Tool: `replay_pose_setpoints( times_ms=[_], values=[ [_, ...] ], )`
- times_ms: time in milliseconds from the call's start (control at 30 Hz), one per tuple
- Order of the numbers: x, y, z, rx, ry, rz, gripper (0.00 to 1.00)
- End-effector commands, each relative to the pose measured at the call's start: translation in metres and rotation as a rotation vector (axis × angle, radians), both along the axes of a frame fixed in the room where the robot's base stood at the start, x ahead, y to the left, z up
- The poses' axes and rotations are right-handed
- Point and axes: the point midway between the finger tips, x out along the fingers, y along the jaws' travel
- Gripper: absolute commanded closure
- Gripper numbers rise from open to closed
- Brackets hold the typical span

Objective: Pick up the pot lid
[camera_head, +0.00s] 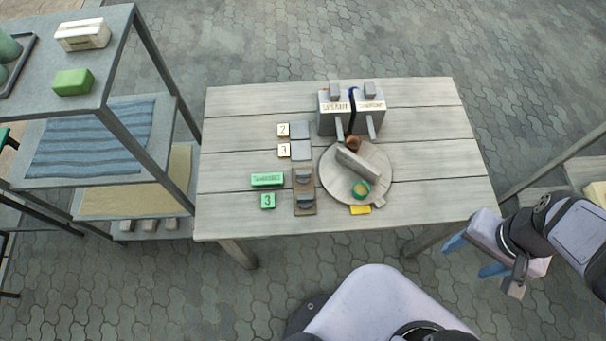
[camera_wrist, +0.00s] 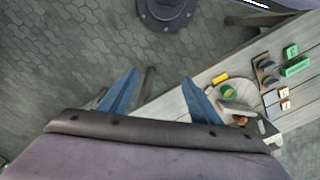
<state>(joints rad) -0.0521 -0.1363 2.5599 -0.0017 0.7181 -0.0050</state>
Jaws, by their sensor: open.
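No piece is plainly a pot lid. A round grey disc (camera_head: 333,184) lies on the right half of the table, with a grey upright bar (camera_head: 357,166) across it. A small green-rimmed round piece (camera_head: 361,189) sits on its front part, and a small brown round piece (camera_head: 352,143) is at its back edge. I cannot tell which of these is the lid. In the wrist view the green-rimmed piece (camera_wrist: 228,92) and brown piece (camera_wrist: 240,120) lie right of the fingers. My gripper (camera_head: 472,256) is open and empty, off the table's front right corner; its blue fingers (camera_wrist: 160,76) stand apart.
The wooden table (camera_head: 235,175) holds a two-part grey box (camera_head: 350,112) at the back, number tiles (camera_head: 283,130), a green labelled block (camera_head: 267,180), a brown holder (camera_head: 304,196) and a yellow piece (camera_head: 360,210). Shelves (camera_head: 95,150) stand left. The table's left end is clear.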

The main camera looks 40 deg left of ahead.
Motion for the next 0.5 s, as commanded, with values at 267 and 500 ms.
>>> replay_pose_setpoints(
  times_ms=[267,500],
  values=[
    [-0.037,0.056,-0.052,-0.029,0.145,0.302,0.42],
    [-0.064,0.119,-0.107,-0.106,0.265,0.645,0.42]
  ],
)
